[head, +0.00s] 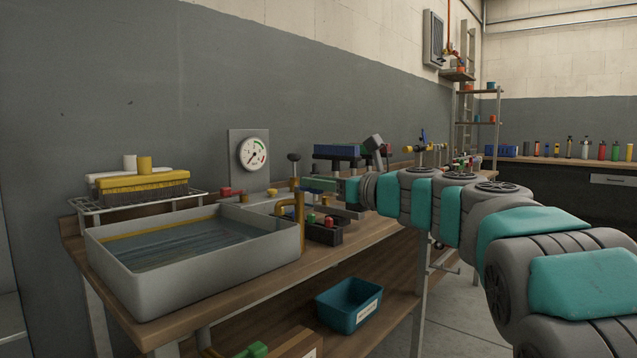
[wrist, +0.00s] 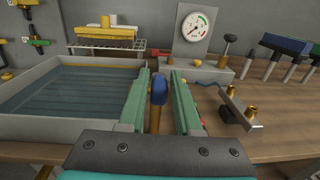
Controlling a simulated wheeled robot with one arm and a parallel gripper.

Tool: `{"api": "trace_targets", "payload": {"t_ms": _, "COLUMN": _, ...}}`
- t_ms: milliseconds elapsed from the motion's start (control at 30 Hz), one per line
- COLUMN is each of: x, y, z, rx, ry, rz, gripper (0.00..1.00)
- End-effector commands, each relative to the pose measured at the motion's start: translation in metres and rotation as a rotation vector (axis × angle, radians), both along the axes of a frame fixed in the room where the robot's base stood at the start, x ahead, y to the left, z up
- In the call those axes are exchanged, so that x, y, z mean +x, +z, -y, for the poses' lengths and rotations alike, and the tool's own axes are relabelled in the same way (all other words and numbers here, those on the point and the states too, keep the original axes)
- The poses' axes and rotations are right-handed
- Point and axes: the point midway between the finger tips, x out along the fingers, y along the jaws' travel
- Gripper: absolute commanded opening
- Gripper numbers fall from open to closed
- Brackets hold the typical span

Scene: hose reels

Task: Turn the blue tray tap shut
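The tray tap shows in the wrist view as a blue handle (wrist: 159,88) on an upright brass stem (wrist: 155,121). It stands at the right side of the grey water tray (wrist: 30,130). My gripper (wrist: 160,72) is open, with one green finger on each side of the blue handle in that view. Gaps show on both sides, so neither finger appears to touch it. In the head view my gripper (head: 310,184) reaches in from the right, close to the brass spout (head: 299,207) at the tray (head: 200,285). The blue handle cannot be made out there.
A dial gauge (head: 253,154) stands behind the tap. A yellow brush (head: 143,183) lies on a wire rack behind the tray. A dark block with coloured fittings (head: 322,232) sits right of the spout. A teal bin (head: 349,304) stands on the lower shelf.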

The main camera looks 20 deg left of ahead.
Motion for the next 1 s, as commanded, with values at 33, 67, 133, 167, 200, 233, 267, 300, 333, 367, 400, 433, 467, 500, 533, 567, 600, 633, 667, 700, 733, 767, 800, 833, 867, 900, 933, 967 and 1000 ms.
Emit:
{"api": "trace_targets", "payload": {"t_ms": 33, "x": 0.0, "y": -0.0001, "z": 0.0, "rx": 0.0, "ry": 0.0, "rz": 0.0, "gripper": 0.26}}
{"api": "trace_targets", "payload": {"t_ms": 67, "x": 0.0, "y": 0.0, "z": 0.0001, "rx": 0.0, "ry": 0.0, "rz": 0.0, "gripper": 0.22}}
{"api": "trace_targets", "payload": {"t_ms": 133, "x": 0.0, "y": 0.0, "z": 0.0001, "rx": 0.0, "ry": 0.0, "rz": 0.0, "gripper": 0.14}}
{"api": "trace_targets", "payload": {"t_ms": 167, "x": 0.0, "y": 0.0, "z": 0.0001, "rx": 0.0, "ry": 0.0, "rz": 0.0, "gripper": 0.11}}
{"api": "trace_targets", "payload": {"t_ms": 200, "x": 0.0, "y": 0.0, "z": 0.0001, "rx": 0.0, "ry": 0.0, "rz": 0.0, "gripper": 0.07}}
{"api": "trace_targets", "payload": {"t_ms": 233, "x": 0.0, "y": 0.0, "z": 0.0001, "rx": 0.0, "ry": 0.0, "rz": 0.0, "gripper": 0.03}}
{"api": "trace_targets", "payload": {"t_ms": 267, "x": 0.0, "y": 0.0, "z": 0.0001, "rx": 0.0, "ry": 0.0, "rz": 0.0, "gripper": 0.0}}
{"api": "trace_targets", "payload": {"t_ms": 300, "x": 0.0, "y": 0.0, "z": 0.0001, "rx": 0.0, "ry": 0.0, "rz": 0.0, "gripper": 0.0}}
{"api": "trace_targets", "payload": {"t_ms": 333, "x": 0.0, "y": 0.0001, "z": 0.0001, "rx": 0.0, "ry": 0.0, "rz": 0.0, "gripper": 0.0}}
{"api": "trace_targets", "payload": {"t_ms": 367, "x": 0.0, "y": 0.0002, "z": 0.0001, "rx": 0.0, "ry": 0.0, "rz": 0.001, "gripper": 0.0}}
{"api": "trace_targets", "payload": {"t_ms": 400, "x": 0.0, "y": 0.0001, "z": 0.0001, "rx": 0.0, "ry": 0.0, "rz": 0.0, "gripper": 0.0}}
{"api": "trace_targets", "payload": {"t_ms": 433, "x": 0.0, "y": 0.0001, "z": 0.0001, "rx": 0.0, "ry": 0.0, "rz": 0.0, "gripper": 0.0}}
{"api": "trace_targets", "payload": {"t_ms": 467, "x": 0.0, "y": 0.0002, "z": 0.0001, "rx": 0.0, "ry": 0.0, "rz": 0.001, "gripper": 0.0}}
{"api": "trace_targets", "payload": {"t_ms": 500, "x": 0.0, "y": 0.0001, "z": 0.0001, "rx": 0.0, "ry": 0.0, "rz": 0.001, "gripper": 0.0}}
{"api": "trace_targets", "payload": {"t_ms": 533, "x": 0.0, "y": 0.0001, "z": 0.0001, "rx": 0.0, "ry": 0.0, "rz": 0.001, "gripper": 0.0}}
{"api": "trace_targets", "payload": {"t_ms": 567, "x": 0.0, "y": 0.0001, "z": 0.0001, "rx": 0.0, "ry": 0.0, "rz": 0.0, "gripper": 0.0}}
{"api": "trace_targets", "payload": {"t_ms": 600, "x": -0.0002, "y": 0.0002, "z": 0.0001, "rx": 0.0, "ry": 0.0, "rz": 0.001, "gripper": 0.0}}
{"api": "trace_targets", "payload": {"t_ms": 633, "x": -0.0001, "y": 0.0003, "z": 0.0, "rx": 0.0, "ry": -0.001, "rz": 0.001, "gripper": 0.0}}
{"api": "trace_targets", "payload": {"t_ms": 667, "x": -0.0002, "y": 0.0003, "z": 0.0, "rx": 0.0, "ry": -0.002, "rz": 0.0, "gripper": 0.0}}
{"api": "trace_targets", "payload": {"t_ms": 700, "x": -0.0004, "y": 0.0006, "z": 0.0, "rx": 0.0, "ry": -0.004, "rz": 0.001, "gripper": 0.0}}
{"api": "trace_targets", "payload": {"t_ms": 733, "x": -0.0005, "y": 0.0008, "z": 0.0, "rx": 0.0, "ry": -0.006, "rz": 0.001, "gripper": 0.0}}
{"api": "trace_targets", "payload": {"t_ms": 767, "x": -0.0007, "y": 0.0011, "z": -0.0001, "rx": 0.0, "ry": -0.009, "rz": 0.001, "gripper": 0.0}}
{"api": "trace_targets", "payload": {"t_ms": 800, "x": -0.0012, "y": 0.0015, "z": -0.0005, "rx": 0.0, "ry": -0.013, "rz": 0.001, "gripper": 0.0}}
{"api": "trace_targets", "payload": {"t_ms": 833, "x": -0.0018, "y": 0.0018, "z": -0.001, "rx": 0.0, "ry": -0.017, "rz": 0.001, "gripper": 0.0}}
{"api": "trace_targets", "payload": {"t_ms": 867, "x": -0.0023, "y": 0.0022, "z": -0.0013, "rx": 0.001, "ry": -0.022, "rz": 0.003, "gripper": 0.0}}
{"api": "trace_targets", "payload": {"t_ms": 900, "x": -0.0033, "y": 0.0027, "z": -0.0018, "rx": 0.001, "ry": -0.029, "rz": 0.003, "gripper": 0.0}}
{"api": "trace_targets", "payload": {"t_ms": 933, "x": -0.0046, "y": 0.0029, "z": -0.0029, "rx": 0.001, "ry": -0.033, "rz": 0.002, "gripper": 0.0}}
{"api": "trace_targets", "payload": {"t_ms": 967, "x": -0.0052, "y": 0.0033, "z": -0.0028, "rx": 0.002, "ry": -0.041, "rz": 0.002, "gripper": 0.0}}
{"api": "trace_targets", "payload": {"t_ms": 1000, "x": -0.0057, "y": 0.0035, "z": -0.0031, "rx": 0.003, "ry": -0.053, "rz": 0.0, "gripper": 0.0}}
